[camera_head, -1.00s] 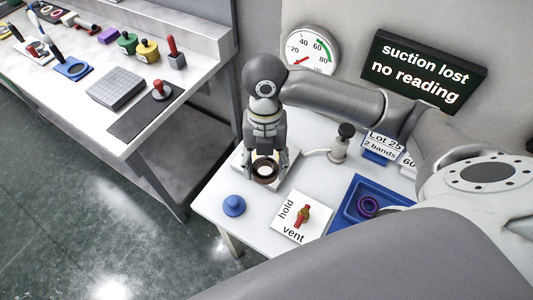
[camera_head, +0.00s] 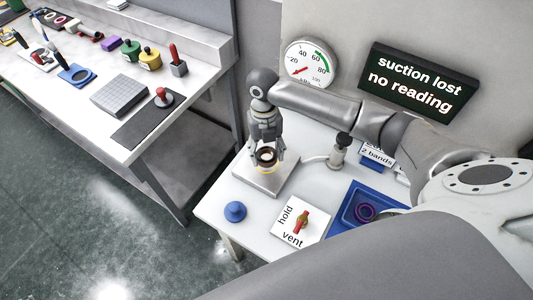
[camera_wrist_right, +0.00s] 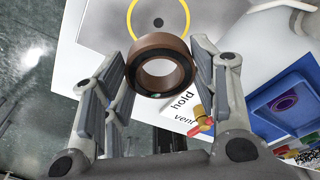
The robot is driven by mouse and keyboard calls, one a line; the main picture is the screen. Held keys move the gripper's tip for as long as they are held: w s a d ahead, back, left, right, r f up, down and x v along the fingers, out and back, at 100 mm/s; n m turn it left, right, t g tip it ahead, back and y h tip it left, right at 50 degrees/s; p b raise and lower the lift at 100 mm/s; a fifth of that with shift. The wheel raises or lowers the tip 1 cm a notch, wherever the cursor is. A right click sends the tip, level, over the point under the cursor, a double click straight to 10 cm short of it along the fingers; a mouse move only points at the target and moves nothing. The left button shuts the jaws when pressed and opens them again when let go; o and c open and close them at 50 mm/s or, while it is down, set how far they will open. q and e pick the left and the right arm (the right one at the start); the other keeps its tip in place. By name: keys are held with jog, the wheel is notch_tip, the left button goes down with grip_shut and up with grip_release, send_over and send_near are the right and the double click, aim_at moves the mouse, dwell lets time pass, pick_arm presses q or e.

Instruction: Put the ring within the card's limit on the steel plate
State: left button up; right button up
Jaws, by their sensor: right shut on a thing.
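My right gripper (camera_head: 266,158) is shut on a brown ring (camera_wrist_right: 160,47), which sits upright between its fingers in the right wrist view. In the head view the ring (camera_head: 266,153) is over the steel plate (camera_head: 284,182). The plate also shows in the right wrist view (camera_wrist_right: 105,22), with a yellow circle (camera_wrist_right: 132,22) and a dark central spot. The ring appears off to the near side of the circle there; its height above the plate is hard to tell. The card (camera_head: 377,154) is partly hidden by my arm; "2 bands" can be read. My left gripper is out of view.
A hold/vent plate with a red-brown handle (camera_head: 302,222), a blue knob (camera_head: 235,211) and a blue tray (camera_head: 350,216) with purple rings are nearby. A hose fitting (camera_head: 338,155) stands right of the plate. A sign (camera_head: 415,82) reads "suction lost no reading".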

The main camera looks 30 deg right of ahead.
aim_at(266, 152)
jog(key=shift+w+d+f, duration=0.25)
jog(key=shift+w+f, duration=0.15)
jog(key=shift+f, duration=0.15)
jog(key=shift+w+d+f, duration=0.2)
jog(key=shift+w+f, duration=0.2)
jog(key=shift+f, duration=0.15)
notch_tip(266, 152, down, 3)
jog(key=shift+r+p, duration=0.1)
jog(key=shift+p, duration=0.25)
jog(key=shift+f, duration=0.25)
jog(key=o, duration=1.1)
jog(key=shift+c, duration=0.2)
jog(key=shift+r, duration=0.1)
